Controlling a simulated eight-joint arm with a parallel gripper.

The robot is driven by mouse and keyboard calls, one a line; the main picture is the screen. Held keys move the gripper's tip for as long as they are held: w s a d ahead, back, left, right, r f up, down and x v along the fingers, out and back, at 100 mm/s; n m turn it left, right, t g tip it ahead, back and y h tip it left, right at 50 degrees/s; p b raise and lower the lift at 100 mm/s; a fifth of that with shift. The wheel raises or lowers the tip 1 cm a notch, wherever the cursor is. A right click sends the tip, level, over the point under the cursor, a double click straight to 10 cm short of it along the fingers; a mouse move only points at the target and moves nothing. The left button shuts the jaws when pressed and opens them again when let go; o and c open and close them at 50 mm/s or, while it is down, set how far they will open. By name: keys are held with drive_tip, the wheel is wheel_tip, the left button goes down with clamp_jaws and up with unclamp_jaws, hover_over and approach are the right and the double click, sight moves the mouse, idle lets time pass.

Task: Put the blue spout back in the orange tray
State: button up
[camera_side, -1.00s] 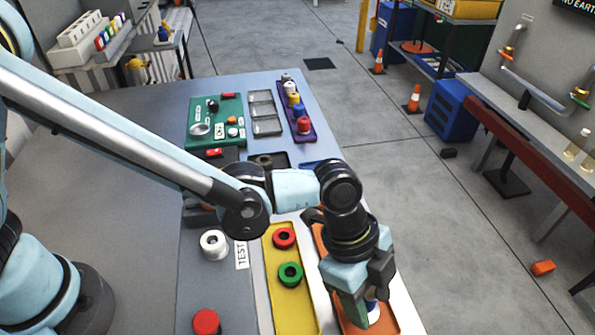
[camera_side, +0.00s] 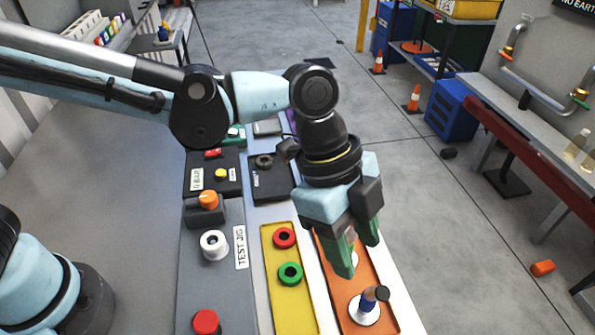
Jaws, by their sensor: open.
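The blue spout (camera_side: 366,304) stands in the orange tray (camera_side: 388,322), near its front end. It has a white round base, a blue stem and a dark, brownish tip, and looks roughly upright with a slight lean. My gripper (camera_side: 358,258) is open and empty, with its green fingers pointing down. It is above and behind the spout in the picture, apart from it. Something pale shows behind the fingers in the tray, mostly hidden.
A yellow tray (camera_side: 281,318) left of the orange one holds a red ring (camera_side: 284,238) and a green ring (camera_side: 290,273). The grey test jig (camera_side: 212,290) bears a white spool (camera_side: 213,245) and a red button (camera_side: 206,322).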

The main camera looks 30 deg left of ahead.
drive_tip(key=w+a+r+n+t, duration=0.2)
drive_tip(key=a+n, duration=0.2)
drive_tip(key=a, duration=0.4)
drive_tip(key=w+a+r+n+t, duration=0.15)
drive_tip(key=a+n, duration=0.25)
drive_tip(key=a, duration=0.4)
drive_tip(key=s+a+f+n+t+y, duration=0.1)
drive_tip(key=a+n+t+y, duration=0.1)
drive_tip(key=a+n, duration=0.3)
drive_tip(key=s+a+f+n+t+y, duration=0.1)
drive_tip(key=a+n, duration=0.5)
drive_tip(key=a, duration=0.6)
drive_tip(key=shift+s+a+n+t+y, duration=0.3)
drive_tip(key=shift+s+a+t+y, duration=0.2)
drive_tip(key=shift+y, duration=0.3)
